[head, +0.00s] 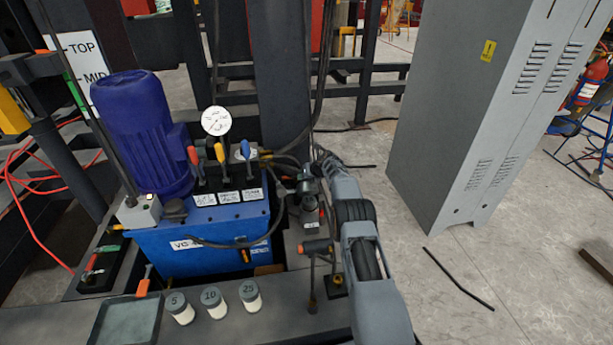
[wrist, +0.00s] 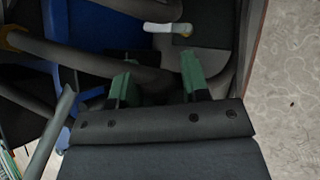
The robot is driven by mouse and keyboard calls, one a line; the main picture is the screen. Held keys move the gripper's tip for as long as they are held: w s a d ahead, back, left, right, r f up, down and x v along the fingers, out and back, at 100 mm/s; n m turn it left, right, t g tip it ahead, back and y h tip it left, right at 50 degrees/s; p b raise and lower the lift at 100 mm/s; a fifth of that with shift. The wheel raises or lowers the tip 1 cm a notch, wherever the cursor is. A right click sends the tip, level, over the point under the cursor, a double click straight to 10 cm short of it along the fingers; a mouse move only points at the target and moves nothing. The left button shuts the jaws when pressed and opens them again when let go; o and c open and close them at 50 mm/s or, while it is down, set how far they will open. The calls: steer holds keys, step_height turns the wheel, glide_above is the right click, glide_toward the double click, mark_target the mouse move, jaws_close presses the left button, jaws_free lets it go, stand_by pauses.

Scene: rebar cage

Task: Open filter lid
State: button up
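I cannot pick out the filter lid with certainty. A dark upright fitting (head: 311,214) stands right of the blue hydraulic unit (head: 215,240) in the head view, partly hidden by my arm, and may be the filter housing. My gripper (wrist: 158,76) shows in the wrist view with its two green-padded fingers apart. A dark hose or pipe passes by the fingers, and no held object shows between them. A pale handle (wrist: 168,28) lies beyond the fingertips. Three grey-capped jars (head: 213,302) marked 5, 10 and 25 stand on the front ledge.
A blue motor (head: 140,130), a white gauge (head: 216,121) and coloured levers (head: 220,154) sit on the unit. Black hoses (head: 285,160) run close to my arm. A tray (head: 127,320) lies at front left.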

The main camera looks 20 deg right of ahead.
steer(key=shift+o, duration=1.2)
steer(key=shift+a, duration=0.1)
steer(key=shift+r, duration=0.1)
steer(key=shift+s+d+r+p, duration=0.2)
steer(key=shift+s+r+p, duration=0.05)
steer(key=shift+r+p, duration=0.25)
steer(key=p+v, duration=0.3)
steer(key=v, duration=0.9)
steer(key=shift+s+p, duration=0.3)
steer(key=shift+p, duration=0.05)
steer(key=shift+d+r, duration=0.1)
steer(key=shift+c, duration=0.3)
